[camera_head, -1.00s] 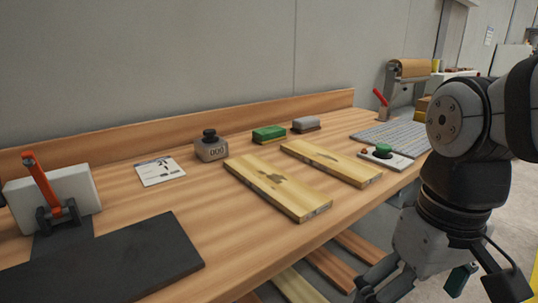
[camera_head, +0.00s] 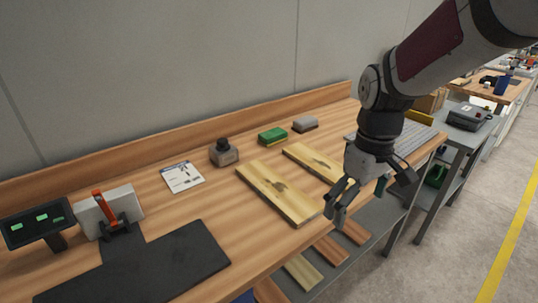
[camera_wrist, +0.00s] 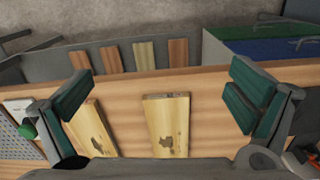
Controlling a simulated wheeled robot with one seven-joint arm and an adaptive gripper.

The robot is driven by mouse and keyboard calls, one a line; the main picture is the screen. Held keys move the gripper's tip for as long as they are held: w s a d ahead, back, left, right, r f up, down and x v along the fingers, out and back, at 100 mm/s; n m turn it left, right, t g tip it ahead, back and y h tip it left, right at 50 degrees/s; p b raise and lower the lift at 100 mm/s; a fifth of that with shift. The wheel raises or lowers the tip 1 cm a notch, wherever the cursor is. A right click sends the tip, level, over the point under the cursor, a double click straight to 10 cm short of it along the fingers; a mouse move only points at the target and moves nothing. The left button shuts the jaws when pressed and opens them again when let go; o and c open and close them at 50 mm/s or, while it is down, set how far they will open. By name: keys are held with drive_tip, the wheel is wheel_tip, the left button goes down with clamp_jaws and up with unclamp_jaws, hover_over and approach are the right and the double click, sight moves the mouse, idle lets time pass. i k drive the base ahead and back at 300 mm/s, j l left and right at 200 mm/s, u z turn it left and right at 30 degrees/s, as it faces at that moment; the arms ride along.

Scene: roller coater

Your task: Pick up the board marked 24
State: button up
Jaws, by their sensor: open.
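Two pale wooden boards with dark knot-like marks lie flat, side by side, on the workbench: a left board (camera_head: 280,192) and a right board (camera_head: 315,161). No number 24 is legible on either. In the wrist view the left board (camera_wrist: 166,130) is in the middle, between the fingers, and the right board (camera_wrist: 92,128) lies by the left finger. My gripper (camera_head: 372,194) is open and empty, near the bench's front edge, right of the left board. It hides the right board's near end in the head view. In the wrist view my gripper (camera_wrist: 160,92) is apart from both boards.
Behind the boards stand a grey counter (camera_head: 224,154), a green-yellow block (camera_head: 272,136) and a grey block (camera_head: 305,124). A printed card (camera_head: 183,177), black mat (camera_head: 150,268), orange-handled clamp (camera_head: 105,210) and display (camera_head: 38,226) are left. Loose planks (camera_head: 303,270) lie below.

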sight(298, 207)
drive_tip(key=i+j, duration=0.75)
